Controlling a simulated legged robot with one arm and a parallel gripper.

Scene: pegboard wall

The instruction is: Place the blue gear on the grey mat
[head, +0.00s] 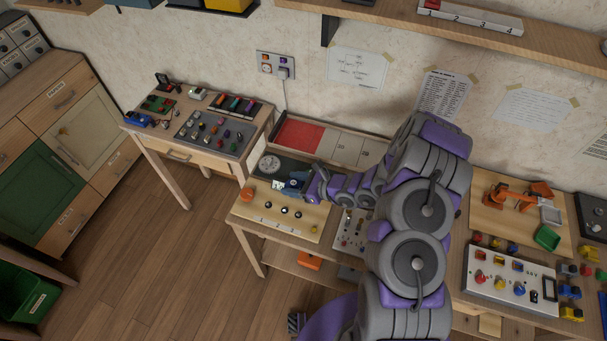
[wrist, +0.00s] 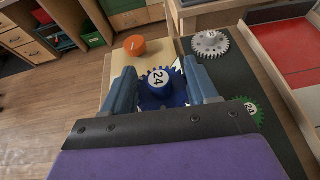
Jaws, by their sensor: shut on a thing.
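The blue gear (wrist: 154,98), marked 24 on its hub, sits between the two fingers of my gripper (wrist: 161,74) in the wrist view. My gripper is shut on it. In the head view my gripper (head: 291,187) is over the left worktable, where the gear is hard to make out. The dark grey mat (wrist: 246,76) lies just right of the held gear in the wrist view, and also shows behind my gripper in the head view (head: 303,168). A grey gear (wrist: 210,43) and a green gear (wrist: 249,111) are on the mat. I cannot tell the held gear's height.
An orange knob-like cylinder (wrist: 135,45) stands on the light wooden board (head: 283,221), which has several small pegs. A red-and-white tray (head: 300,136) lies behind the mat. My arm covers the middle of the bench; a button panel (head: 509,278) is at right.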

